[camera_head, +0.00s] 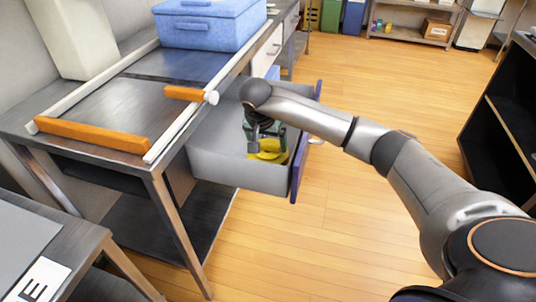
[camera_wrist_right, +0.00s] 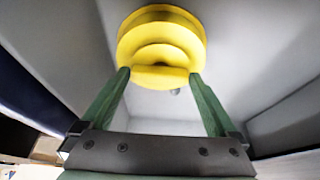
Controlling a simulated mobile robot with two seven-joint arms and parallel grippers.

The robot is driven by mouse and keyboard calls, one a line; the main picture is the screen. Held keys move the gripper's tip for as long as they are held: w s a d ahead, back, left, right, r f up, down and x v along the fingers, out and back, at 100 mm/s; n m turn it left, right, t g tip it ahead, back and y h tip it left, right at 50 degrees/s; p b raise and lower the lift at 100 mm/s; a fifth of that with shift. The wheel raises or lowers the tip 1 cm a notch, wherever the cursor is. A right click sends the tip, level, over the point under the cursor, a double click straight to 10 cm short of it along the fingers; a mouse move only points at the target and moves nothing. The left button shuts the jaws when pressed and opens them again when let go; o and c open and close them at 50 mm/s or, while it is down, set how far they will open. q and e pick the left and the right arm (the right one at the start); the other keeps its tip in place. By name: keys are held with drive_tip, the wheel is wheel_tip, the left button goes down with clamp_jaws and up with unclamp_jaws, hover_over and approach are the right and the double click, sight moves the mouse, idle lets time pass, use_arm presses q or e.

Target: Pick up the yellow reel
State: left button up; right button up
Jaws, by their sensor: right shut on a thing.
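The yellow reel (camera_wrist_right: 161,35) is round, with a raised ring in its middle. It is in the open drawer (camera_head: 235,170), and also shows in the head view (camera_head: 272,156), partly hidden by my right gripper. My right gripper (camera_head: 266,147) reaches down into the drawer. In the right wrist view its two green fingers (camera_wrist_right: 160,74) are shut on the near edge of the reel. I cannot tell whether the reel touches the drawer floor. My left gripper is not in view.
The drawer's grey walls and blue front (camera_head: 303,160) surround the gripper closely. A dark workbench (camera_head: 100,105) with orange and white rails stands to the left, with a blue box (camera_head: 205,30) on top. A black shelf (camera_head: 505,110) stands at right. The wooden floor between is clear.

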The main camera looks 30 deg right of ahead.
clamp_jaws()
idle(0.3)
drive_tip(key=shift+r, duration=0.2)
